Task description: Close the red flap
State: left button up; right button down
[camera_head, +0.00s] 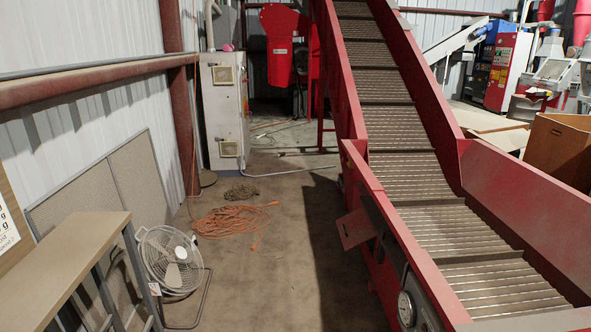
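A red conveyor (352,110) with a slatted metal belt (400,150) climbs from the lower right toward the back. A small dull red flap (355,229) juts out to the left from the conveyor's near side, standing open over the floor. A dark gap shows beside it, and its hinge is too small to make out. Neither of my grippers is in the head view.
Bare concrete floor (290,250) lies left of the conveyor. An orange cord (232,220) is heaped on it. A white fan (170,260) and a bench (60,275) stand at the left. A grey cabinet (222,115) and cardboard box (560,150) stand farther back.

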aim_at(355, 228)
jog(key=i+z, duration=0.1)
jog(key=i, duration=0.85)
jog(key=i+z, duration=0.15)
jog(key=i, duration=0.8)
jog(key=j, duration=0.1)
